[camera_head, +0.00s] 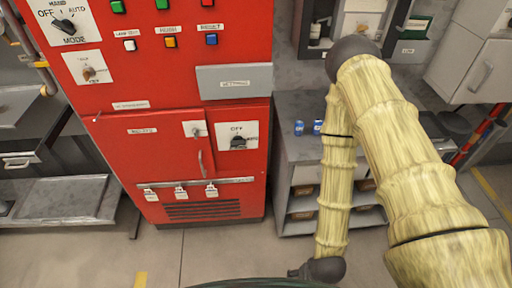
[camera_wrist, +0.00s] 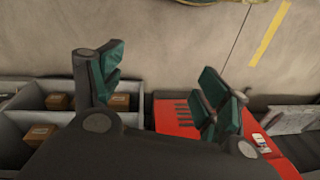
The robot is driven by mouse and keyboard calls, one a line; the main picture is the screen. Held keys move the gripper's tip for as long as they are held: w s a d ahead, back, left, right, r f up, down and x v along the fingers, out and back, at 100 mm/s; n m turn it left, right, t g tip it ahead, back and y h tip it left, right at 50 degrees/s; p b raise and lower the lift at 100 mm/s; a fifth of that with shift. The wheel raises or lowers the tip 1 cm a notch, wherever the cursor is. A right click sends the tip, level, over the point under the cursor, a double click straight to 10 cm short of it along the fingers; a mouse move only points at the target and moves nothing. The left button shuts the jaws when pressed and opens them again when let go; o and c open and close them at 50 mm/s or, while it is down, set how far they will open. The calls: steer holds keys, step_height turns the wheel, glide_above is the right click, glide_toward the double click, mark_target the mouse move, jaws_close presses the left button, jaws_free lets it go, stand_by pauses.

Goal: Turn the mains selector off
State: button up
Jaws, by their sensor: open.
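The red fire pump cabinet (camera_head: 170,105) stands left of centre in the head view. A white plate with a dark rotary selector (camera_head: 238,142), marked OFF, is on its lower right front; its exact setting is too small to tell. Another dark knob labelled MODE (camera_head: 64,26) is at the upper left. My gripper (camera_wrist: 163,82) shows in the wrist view with its green-padded fingers spread and nothing between them. Its fingers are apart from the cabinet (camera_wrist: 178,119), whose vented red front shows below. The selector does not show clearly in the wrist view.
A grey shelf unit (camera_head: 297,172) with boxes and two blue cans stands right of the cabinet, partly behind my arm. A grey metal bench (camera_head: 62,198) is at left. A grey panel (camera_head: 234,81) juts above the selector. The floor in front is clear.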

steer(key=w+a+m+t+y+b, duration=0.4)
steer(key=w+a+m+t+b, duration=0.4)
steer(key=w+a+m, duration=0.9)
steer(key=m+t+h+b, duration=0.5)
steer(key=m+t+b, duration=0.3)
steer(key=m, duration=0.9)
glide_toward(238, 145)
steer(key=shift+t, duration=0.5)
steer(key=w, duration=0.3)
steer(key=w+p, duration=0.1)
steer(key=w, duration=0.2)
steer(key=w+f+p, duration=0.1)
steer(key=w, duration=0.3)
steer(key=shift+f, duration=0.1)
steer(key=c, duration=1)
